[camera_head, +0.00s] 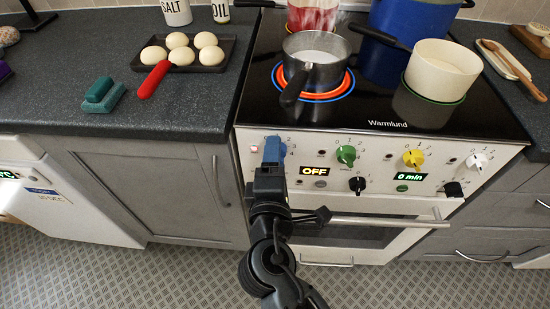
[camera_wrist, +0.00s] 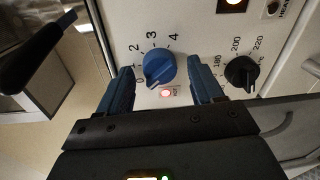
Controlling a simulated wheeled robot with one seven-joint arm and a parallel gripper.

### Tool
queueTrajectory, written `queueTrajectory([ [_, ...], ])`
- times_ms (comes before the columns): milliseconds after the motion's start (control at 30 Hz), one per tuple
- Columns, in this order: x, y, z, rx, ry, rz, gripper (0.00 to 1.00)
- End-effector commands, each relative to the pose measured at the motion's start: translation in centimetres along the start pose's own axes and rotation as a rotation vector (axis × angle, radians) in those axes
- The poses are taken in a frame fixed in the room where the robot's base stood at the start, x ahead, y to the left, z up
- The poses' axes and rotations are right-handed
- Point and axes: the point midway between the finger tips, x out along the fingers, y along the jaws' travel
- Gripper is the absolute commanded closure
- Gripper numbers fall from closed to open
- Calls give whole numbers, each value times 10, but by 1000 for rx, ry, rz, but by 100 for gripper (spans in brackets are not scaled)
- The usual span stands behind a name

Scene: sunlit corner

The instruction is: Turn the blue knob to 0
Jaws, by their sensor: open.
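The blue knob (camera_wrist: 159,67) is on the stove's light front panel, with printed numbers 0 to 4 around it. In the head view my gripper (camera_head: 272,150) is at the panel's left end and largely hides the knob.
A dark pot (camera_head: 313,60) stands on the glowing, blue-ringed front-left burner, its handle pointing forward. Green (camera_head: 346,155), yellow (camera_head: 413,158), white (camera_head: 477,161) and black (camera_head: 357,185) knobs lie to the right. The oven handle (camera_head: 385,221) runs below.

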Motion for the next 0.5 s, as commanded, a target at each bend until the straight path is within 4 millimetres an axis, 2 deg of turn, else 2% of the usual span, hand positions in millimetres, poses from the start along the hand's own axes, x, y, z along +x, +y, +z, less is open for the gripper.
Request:
queueTrajectory([
  [167,-17,-1,-1,-1,3,0,34],
  [500,-68,-1,0,-1,1,0,34],
])
